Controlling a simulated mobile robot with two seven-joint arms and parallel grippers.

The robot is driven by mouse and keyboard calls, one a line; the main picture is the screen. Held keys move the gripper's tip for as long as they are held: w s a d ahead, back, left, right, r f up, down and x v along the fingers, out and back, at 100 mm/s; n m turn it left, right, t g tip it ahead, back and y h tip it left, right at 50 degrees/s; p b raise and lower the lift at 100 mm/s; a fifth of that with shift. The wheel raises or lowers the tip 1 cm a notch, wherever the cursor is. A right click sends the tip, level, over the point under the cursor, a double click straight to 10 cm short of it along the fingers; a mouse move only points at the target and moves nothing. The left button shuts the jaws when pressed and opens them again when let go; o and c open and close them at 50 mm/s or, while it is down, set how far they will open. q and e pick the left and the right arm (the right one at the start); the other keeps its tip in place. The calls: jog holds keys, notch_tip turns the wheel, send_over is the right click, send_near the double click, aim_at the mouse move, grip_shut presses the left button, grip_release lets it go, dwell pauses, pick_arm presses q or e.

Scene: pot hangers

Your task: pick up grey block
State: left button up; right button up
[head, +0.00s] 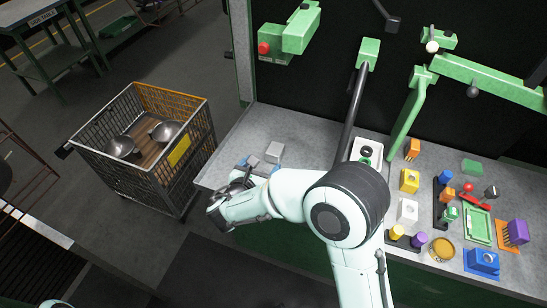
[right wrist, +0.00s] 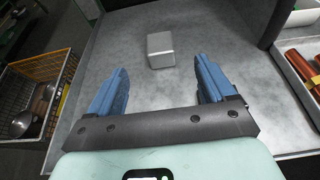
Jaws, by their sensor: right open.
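The grey block (head: 274,152) sits near the left end of the grey work table in the head view. In the right wrist view the same block (right wrist: 160,48) lies on the table just beyond the fingertips, roughly centred between them. My right gripper (head: 256,165) is beside the block at the table's left edge. In the right wrist view its blue fingers (right wrist: 160,66) are spread wide with nothing between them. The block looks apart from both fingers.
A wire cart (head: 145,140) with metal bowls stands left of the table (head: 305,130). Several coloured blocks and parts crowd the table's right side. A white tray (head: 367,150) and green machine arms (head: 407,110) stand behind my arm. The table around the block is clear.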

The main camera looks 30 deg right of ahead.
aim_at(275, 148)
jog(key=x, duration=0.8)
jog(key=shift+w+d+f, duration=0.1)
jog(key=x, duration=0.5)
jog(key=shift+f, duration=0.35)
jog(key=shift+r, duration=0.1)
jog(key=c, duration=1.3)
